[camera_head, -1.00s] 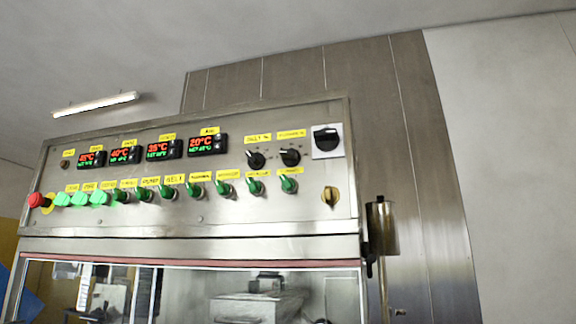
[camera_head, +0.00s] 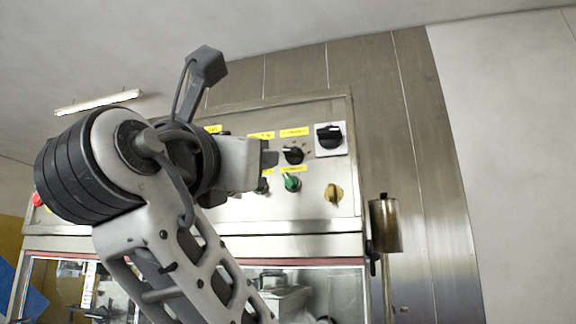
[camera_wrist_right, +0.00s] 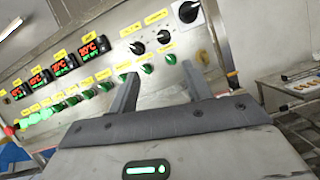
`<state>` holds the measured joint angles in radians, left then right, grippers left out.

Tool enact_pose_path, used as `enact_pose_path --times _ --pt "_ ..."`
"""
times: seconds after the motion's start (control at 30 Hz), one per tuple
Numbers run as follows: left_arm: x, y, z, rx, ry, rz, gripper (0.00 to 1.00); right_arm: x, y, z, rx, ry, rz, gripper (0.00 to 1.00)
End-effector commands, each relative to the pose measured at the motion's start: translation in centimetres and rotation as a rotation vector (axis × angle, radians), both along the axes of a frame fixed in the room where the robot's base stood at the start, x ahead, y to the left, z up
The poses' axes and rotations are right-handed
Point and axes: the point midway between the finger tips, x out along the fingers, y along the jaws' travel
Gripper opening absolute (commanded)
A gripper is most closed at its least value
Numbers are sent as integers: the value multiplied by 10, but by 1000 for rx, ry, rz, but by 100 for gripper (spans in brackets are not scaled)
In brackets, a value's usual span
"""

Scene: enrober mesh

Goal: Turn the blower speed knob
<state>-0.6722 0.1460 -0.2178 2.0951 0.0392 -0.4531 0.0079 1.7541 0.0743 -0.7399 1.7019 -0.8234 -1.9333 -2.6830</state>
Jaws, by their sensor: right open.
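Two black knobs sit side by side at the upper right of the steel control panel, under yellow labels too small to read surely. The right-hand black knob (camera_head: 293,155) shows in the head view, and also in the wrist view (camera_wrist_right: 164,37). The left-hand black knob (camera_wrist_right: 137,47) shows in the wrist view; my right gripper hides it in the head view. My right gripper (camera_head: 268,158) is in front of the panel, just left of the right-hand knob. In the wrist view its fingers (camera_wrist_right: 159,70) are apart and empty, pointing toward the knobs. My left gripper is out of view.
A larger black rotary switch (camera_head: 329,136) on a white plate is right of the knobs. Green switches (camera_head: 291,182) line the panel below, with a yellow knob (camera_head: 333,193) lower right. Red-and-green displays (camera_wrist_right: 95,47) are to the left. A metal cylinder (camera_head: 384,224) hangs beside the panel.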

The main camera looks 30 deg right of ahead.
Motion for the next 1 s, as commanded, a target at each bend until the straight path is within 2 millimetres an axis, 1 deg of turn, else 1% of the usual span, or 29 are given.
enact_pose_path --times 0.03,0.07,0.17,0.27,0.7,0.8,1.0 --pt "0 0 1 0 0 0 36 -6 -1 5 -4 0 -16 49" --pt "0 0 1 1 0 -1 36 -7 -2 7 -6 2 -23 49" --pt "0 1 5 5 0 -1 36 -3 -10 12 -6 6 -30 49" --pt "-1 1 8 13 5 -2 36 6 -23 19 -5 6 -29 49" --pt "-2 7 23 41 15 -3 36 58 -93 55 -5 7 -27 49" --pt "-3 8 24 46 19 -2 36 67 -105 60 -5 6 -26 49" --pt "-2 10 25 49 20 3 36 77 -118 66 -7 5 -23 49"
